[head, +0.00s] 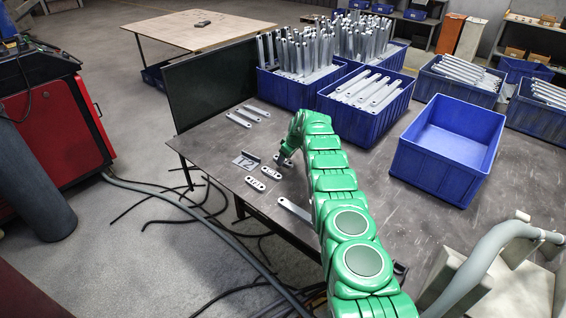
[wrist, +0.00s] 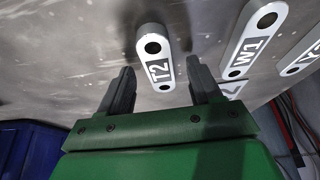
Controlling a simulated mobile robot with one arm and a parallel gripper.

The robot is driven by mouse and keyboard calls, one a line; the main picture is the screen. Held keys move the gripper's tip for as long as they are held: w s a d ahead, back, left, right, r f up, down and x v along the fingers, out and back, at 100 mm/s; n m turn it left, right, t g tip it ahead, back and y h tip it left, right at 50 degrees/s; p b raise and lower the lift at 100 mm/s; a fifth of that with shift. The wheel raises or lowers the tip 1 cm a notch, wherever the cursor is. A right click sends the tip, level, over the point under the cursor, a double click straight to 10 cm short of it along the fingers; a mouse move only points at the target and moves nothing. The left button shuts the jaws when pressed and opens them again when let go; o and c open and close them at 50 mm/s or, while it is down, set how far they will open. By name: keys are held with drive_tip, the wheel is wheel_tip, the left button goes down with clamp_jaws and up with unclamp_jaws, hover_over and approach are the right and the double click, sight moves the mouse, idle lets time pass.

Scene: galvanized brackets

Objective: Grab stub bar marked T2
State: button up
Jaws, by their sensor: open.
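The stub bar marked T2 (wrist: 153,62) is a short, pale metal bar with rounded ends and a dark hole at each end. It lies on the dark metal table (head: 222,146). My gripper (wrist: 161,66) is open, with one finger on each side of the lower part of this bar in the wrist view. Gaps show on both sides, and no contact is visible. In the head view, my gripper (head: 284,161) is low over the table near the small bars, and the T2 bar is hard to make out beside it.
A grey plate lettered T2 (head: 244,163) is on the table. Longer bars (head: 239,120) lie behind. Blue bins (head: 447,170), one empty, stand at the back and right.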

drive_tip(key=shift+f, duration=0.25)
drive_tip(key=shift+c, duration=0.2)
clamp_jaws()
drive_tip(key=shift+r, duration=0.1)
